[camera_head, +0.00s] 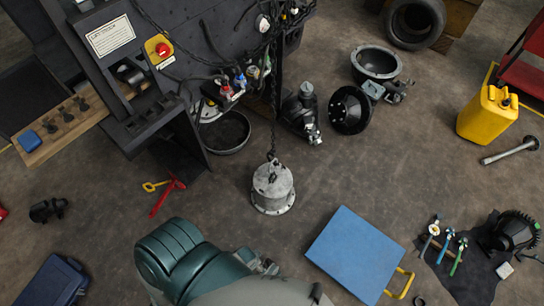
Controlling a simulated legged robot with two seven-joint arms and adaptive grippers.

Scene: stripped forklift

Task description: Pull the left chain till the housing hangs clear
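A grey metal housing (272,187), bell-shaped with a bolted flange at its base, is upright in the middle of the view. A dark chain (273,125) runs from the machine's top edge down to the housing's top. I cannot tell whether the flange rests on the floor or is slightly above it. Another thin dark strand, chain or cable (152,22), droops across the machine's dark panel at the upper left. I cannot tell which one is the left chain. Neither of my grippers shows in this view.
The stripped forklift (130,75) fills the upper left, with a round black pan (226,132) beneath. Red and yellow tools (164,194) lie left of the housing. A blue board (355,254) lies at lower right; a yellow canister (487,113) stands at right.

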